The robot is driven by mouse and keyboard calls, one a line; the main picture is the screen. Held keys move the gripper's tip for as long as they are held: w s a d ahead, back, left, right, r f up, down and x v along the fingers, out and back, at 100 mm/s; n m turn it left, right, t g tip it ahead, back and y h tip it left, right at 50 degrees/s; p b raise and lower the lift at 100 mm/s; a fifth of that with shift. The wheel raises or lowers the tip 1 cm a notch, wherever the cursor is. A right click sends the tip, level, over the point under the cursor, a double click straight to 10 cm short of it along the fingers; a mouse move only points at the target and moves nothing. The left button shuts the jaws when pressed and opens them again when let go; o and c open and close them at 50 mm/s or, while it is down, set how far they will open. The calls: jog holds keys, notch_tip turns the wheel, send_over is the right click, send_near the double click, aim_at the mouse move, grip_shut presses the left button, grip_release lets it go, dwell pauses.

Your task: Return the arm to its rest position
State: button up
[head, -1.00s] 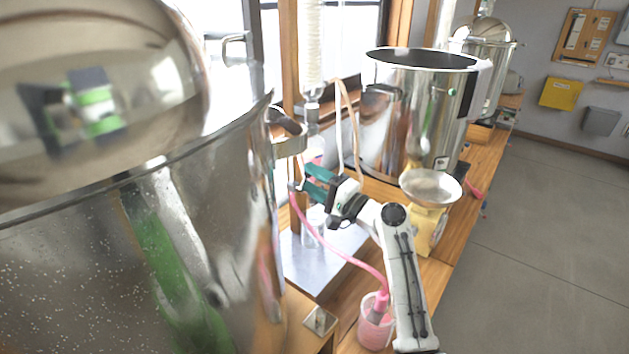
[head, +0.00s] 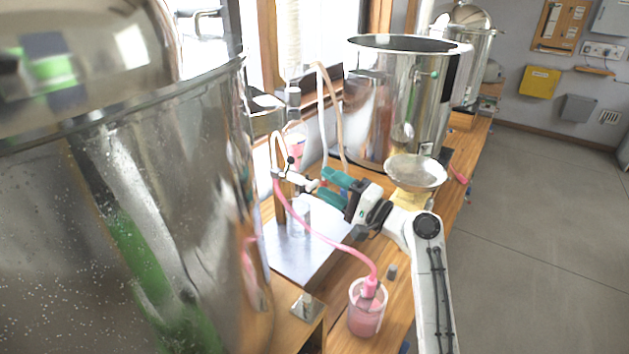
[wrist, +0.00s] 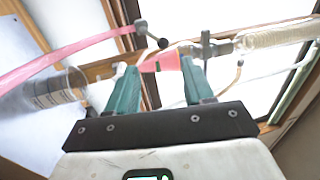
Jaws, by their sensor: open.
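My gripper (head: 326,187) has two teal fingers and shows near the middle of the head view, at the end of my white arm. It is open, with nothing held between the fingers. Its fingertips point left towards a white fitting (head: 303,183) by the glassware, with a small gap. In the wrist view my gripper (wrist: 158,72) has its fingers spread, and a pink-filled glass part (wrist: 162,62) shows beyond and between them. A pink hose (head: 325,230) runs from the glassware to a beaker of pink liquid (head: 366,312).
A large steel vessel (head: 170,190) fills the left. A steel pot (head: 400,100) stands behind the gripper, and a scale with a round pan (head: 415,172) stands close to my arm. A graduated cylinder (wrist: 45,92) is at left in the wrist view. Open floor (head: 550,240) lies right.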

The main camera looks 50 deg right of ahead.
jog(key=shift+s+f, duration=0.1)
jog(key=shift+s, duration=0.65)
